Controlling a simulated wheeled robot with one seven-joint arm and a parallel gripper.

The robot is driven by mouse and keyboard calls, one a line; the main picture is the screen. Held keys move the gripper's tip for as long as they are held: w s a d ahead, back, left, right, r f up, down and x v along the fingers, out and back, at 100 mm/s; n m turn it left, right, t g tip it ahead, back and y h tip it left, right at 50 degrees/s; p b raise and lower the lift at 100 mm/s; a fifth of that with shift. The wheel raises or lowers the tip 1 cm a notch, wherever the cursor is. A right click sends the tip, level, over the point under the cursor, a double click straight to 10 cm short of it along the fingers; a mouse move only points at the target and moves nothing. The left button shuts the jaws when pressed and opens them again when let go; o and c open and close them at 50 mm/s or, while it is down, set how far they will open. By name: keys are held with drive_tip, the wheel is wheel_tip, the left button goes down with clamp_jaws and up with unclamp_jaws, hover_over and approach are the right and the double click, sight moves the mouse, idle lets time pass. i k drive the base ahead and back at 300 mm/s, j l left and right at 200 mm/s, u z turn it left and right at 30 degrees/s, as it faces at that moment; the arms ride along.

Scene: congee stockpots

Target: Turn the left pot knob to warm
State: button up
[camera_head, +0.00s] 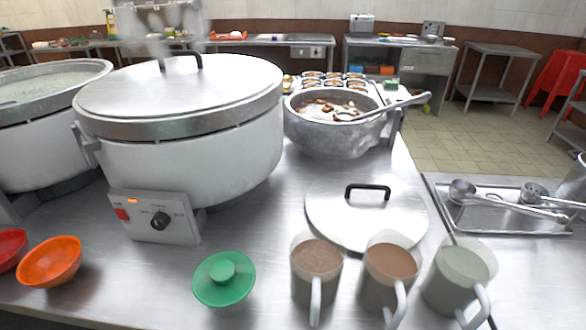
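Two large white pots stand on the steel counter. The open pot (30,150) at the left edge holds pale congee and is cut off by the frame; I see no knob on it. The pot to its right (190,160) has a closed steel lid (180,92). Its front control box (180,232) has a black round knob (160,220), a red switch (122,214) and a lit orange lamp (133,201). The markings around the knob are too small to read. I cannot make out my gripper; a blurred, see-through grey shape above the lid is unclear.
Several mugs, a steel lid (366,212) and a soup pot (335,135) with a ladle stand farther right. The space just before the box is clear.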

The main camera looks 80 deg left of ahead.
sight(160, 220)
drive_tip(key=u, duration=3.95)
